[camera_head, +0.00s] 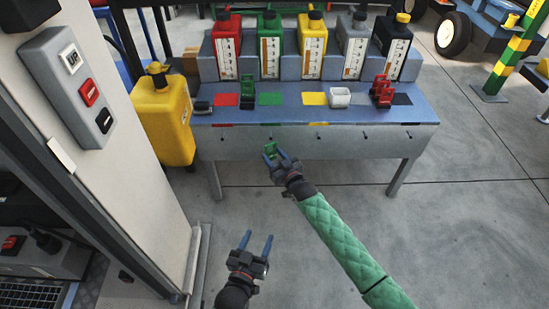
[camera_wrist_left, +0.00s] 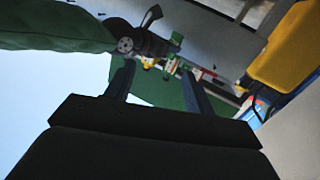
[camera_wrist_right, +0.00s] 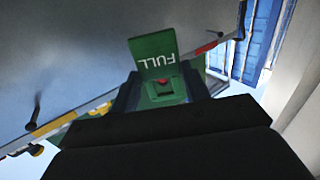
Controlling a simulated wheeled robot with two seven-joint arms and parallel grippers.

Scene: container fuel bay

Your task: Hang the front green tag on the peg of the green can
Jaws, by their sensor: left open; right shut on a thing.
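My right gripper (camera_head: 279,160) is shut on a green tag (camera_head: 270,148), just in front of the bench's front face. In the right wrist view the tag (camera_wrist_right: 153,48) reads FULL upside down and stands up between the fingers. The green can (camera_head: 270,45) stands second from left on the bench's back step. Its peg (camera_head: 271,139) is on the front face, close above the tag in the head view; a gap or contact cannot be told. In the right wrist view that peg is not visible. My left gripper (camera_head: 257,244) is open and empty, low over the floor.
A yellow container (camera_head: 163,120) and a switch panel (camera_head: 75,85) stand left. The floor in front is clear.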

